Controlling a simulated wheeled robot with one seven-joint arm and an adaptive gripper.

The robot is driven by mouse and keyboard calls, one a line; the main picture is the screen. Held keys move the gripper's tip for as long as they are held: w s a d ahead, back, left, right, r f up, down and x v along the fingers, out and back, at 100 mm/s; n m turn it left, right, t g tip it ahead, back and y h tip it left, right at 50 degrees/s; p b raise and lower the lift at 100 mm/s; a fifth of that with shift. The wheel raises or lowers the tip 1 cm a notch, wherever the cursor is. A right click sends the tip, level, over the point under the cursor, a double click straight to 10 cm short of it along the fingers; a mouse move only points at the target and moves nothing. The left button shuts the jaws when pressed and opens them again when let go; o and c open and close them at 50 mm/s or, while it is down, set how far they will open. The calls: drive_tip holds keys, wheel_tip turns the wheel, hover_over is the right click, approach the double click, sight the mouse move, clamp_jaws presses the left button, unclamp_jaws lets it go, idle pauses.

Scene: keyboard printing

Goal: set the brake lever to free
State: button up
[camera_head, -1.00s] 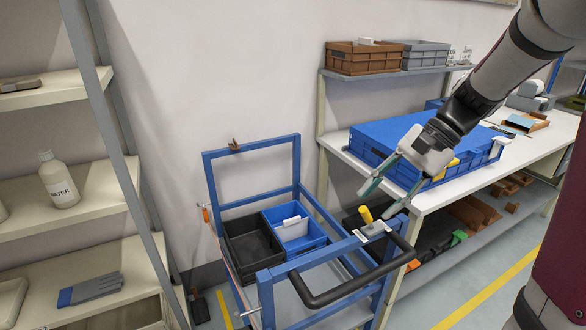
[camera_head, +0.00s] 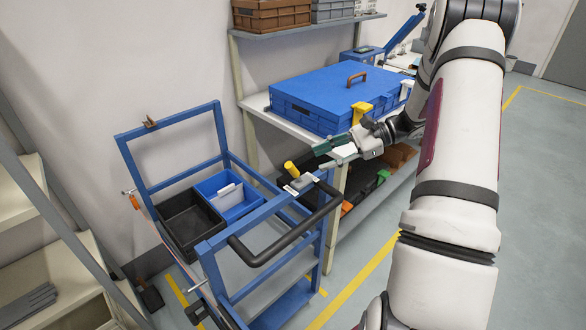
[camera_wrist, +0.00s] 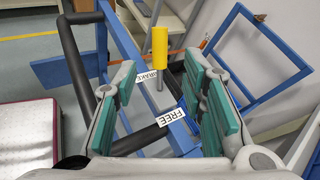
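The brake lever (camera_head: 291,168) has a yellow cylindrical knob and stands on a grey bracket at the handle end of the blue cart. In the wrist view the yellow knob (camera_wrist: 160,46) sits on a thin grey rod. A white BRAKE label (camera_wrist: 151,77) is beside the rod, and a white FREE label (camera_wrist: 171,117) is closer to my gripper. My gripper (camera_head: 326,156) is open and empty, just right of the lever. In the wrist view its green-padded fingers (camera_wrist: 165,92) are apart, with the lever seen between them and beyond; no contact is visible.
The blue cart (camera_head: 215,247) has a black push handle (camera_head: 290,237) beside the lever. A black bin (camera_head: 188,228) and a blue bin (camera_head: 238,207) sit in the cart. A workbench (camera_head: 262,108) with a large blue box (camera_head: 325,95) stands behind my gripper.

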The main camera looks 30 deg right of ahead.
sight(292, 169)
drive_tip(key=p+x, duration=0.1)
drive_tip(key=x, duration=0.8)
drive_tip(key=shift+a+f, duration=0.15)
drive_tip(key=shift+a, duration=0.05)
clamp_jaws()
